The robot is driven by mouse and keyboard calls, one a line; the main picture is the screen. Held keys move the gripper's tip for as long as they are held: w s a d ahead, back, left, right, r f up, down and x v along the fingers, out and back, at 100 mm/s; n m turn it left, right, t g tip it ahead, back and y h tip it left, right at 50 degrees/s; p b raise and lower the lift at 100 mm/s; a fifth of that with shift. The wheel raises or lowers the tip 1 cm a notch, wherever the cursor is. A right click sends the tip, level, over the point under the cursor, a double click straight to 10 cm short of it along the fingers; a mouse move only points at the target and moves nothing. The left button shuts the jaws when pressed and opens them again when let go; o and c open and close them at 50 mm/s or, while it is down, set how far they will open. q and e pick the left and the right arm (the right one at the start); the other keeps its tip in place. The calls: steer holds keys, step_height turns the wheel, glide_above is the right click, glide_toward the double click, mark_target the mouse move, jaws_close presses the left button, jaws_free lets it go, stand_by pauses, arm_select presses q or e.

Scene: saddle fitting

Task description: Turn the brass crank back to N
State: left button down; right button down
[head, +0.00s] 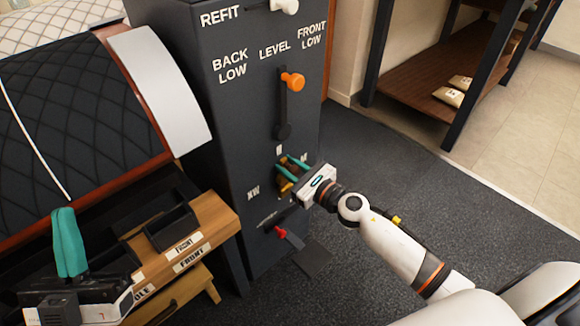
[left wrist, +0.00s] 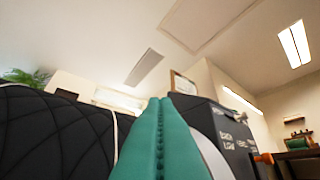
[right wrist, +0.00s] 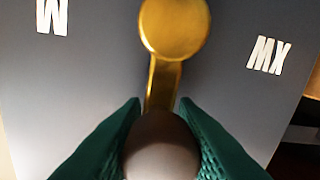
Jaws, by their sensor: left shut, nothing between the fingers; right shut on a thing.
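The brass crank (right wrist: 174,30) sits on the dark face of the cabinet; its hub and arm show in the right wrist view, and a bit of brass (head: 284,186) shows in the head view. My right gripper (head: 287,171) has its green fingers shut around the crank's brownish round knob (right wrist: 160,148). White letters flank the crank, reading like W (right wrist: 52,16) and MX (right wrist: 268,55) in the right wrist view. I cannot make out an N. My left gripper (head: 68,240) is shut and empty, fingers upward, at the lower left, away from the crank.
Above the crank, the cabinet (head: 225,120) has a lever with an orange knob (head: 292,80); below it is a red-knobbed lever (head: 281,232). A wooden stand with trays (head: 215,222) and a quilted saddle (head: 70,110) are at left. Carpet at right is open.

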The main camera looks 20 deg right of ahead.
steer(key=c, duration=1.1)
jaws_free()
steer(key=shift+a, duration=0.1)
steer(key=shift+c, duration=0.2)
steer(key=shift+s, duration=0.15)
